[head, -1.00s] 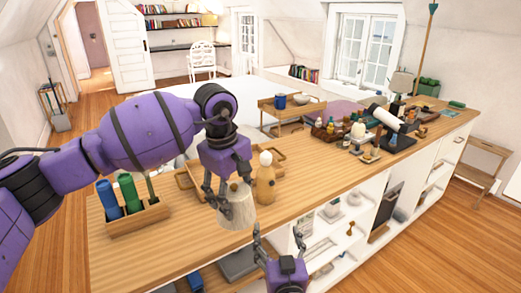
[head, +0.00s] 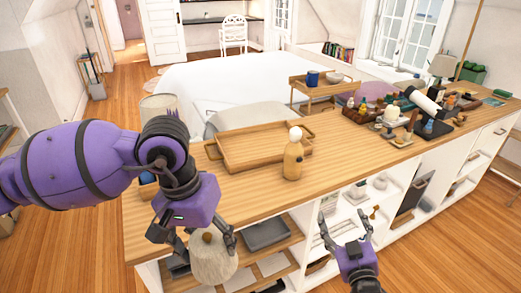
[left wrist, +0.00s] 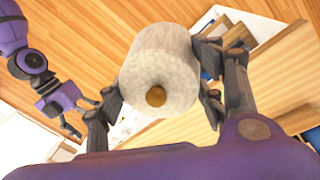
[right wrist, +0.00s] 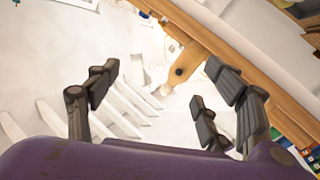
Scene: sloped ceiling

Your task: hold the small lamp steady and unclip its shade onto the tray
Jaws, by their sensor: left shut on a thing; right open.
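The pale shade (head: 214,262), a rough whitish cylinder with a wooden knob, is held in my left gripper (head: 200,240), in front of the counter's near edge. It also shows between the fingers in the left wrist view (left wrist: 163,55). The small lamp's wooden body (head: 292,163) stands upright on the counter with a round white bulb on top, bare and untouched. It appears upside down in the right wrist view (right wrist: 192,60). The wooden tray (head: 250,145) lies empty just left of the lamp. My right gripper (head: 344,222) is open and empty, in front of the counter, below the lamp's level.
The counter (head: 345,145) is clear between the lamp and the cluttered right end, which holds bottles, a dark mat and a white roll. Open shelves with a grey bin (head: 267,234) sit under the near edge. A small side table (head: 318,88) with a blue mug stands behind.

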